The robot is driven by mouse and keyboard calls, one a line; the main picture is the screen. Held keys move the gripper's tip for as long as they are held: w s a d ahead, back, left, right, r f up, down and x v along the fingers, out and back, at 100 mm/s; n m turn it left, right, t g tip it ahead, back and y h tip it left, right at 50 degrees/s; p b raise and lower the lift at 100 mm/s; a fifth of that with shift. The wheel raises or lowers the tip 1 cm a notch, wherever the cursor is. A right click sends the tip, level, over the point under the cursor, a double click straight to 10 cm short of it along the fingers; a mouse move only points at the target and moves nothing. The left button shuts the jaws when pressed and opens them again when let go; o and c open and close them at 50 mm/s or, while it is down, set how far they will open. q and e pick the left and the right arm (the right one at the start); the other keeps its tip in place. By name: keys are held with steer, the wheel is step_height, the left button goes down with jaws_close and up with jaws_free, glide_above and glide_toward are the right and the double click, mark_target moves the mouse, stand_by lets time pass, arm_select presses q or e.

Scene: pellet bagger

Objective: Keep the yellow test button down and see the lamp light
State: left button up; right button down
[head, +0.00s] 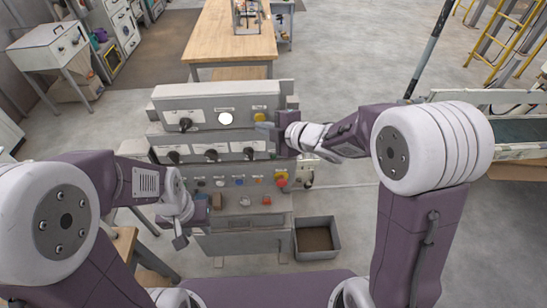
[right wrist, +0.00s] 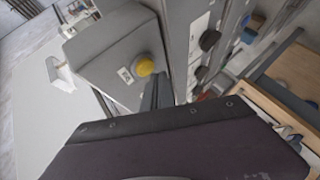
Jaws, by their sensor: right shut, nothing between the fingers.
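The yellow test button (head: 260,117) is on the upper panel of the grey console. A round lamp (head: 225,118) to its left shows bright white, as if lit. My right gripper (head: 264,128) is shut and empty, its tips close to the button. In the right wrist view the yellow button (right wrist: 145,66) shows just beside the dark fingertips (right wrist: 160,78). I cannot tell whether they touch it or whether it is pressed in. My left gripper (head: 189,226) hangs low in front of the console, open and empty, away from the button.
The console's middle panel (head: 210,149) has several black knobs. Below are small buttons and a red stop button (head: 281,180) on yellow. A grey bin (head: 317,238) stands on the floor at the right. A wooden table (head: 230,35) is behind.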

steer(key=shift+s, duration=0.1)
steer(key=s+b, duration=0.1)
steer(key=s, duration=0.4)
stand_by(0.4)
steer(key=shift+f+b, duration=0.1)
steer(key=shift+b, duration=0.25)
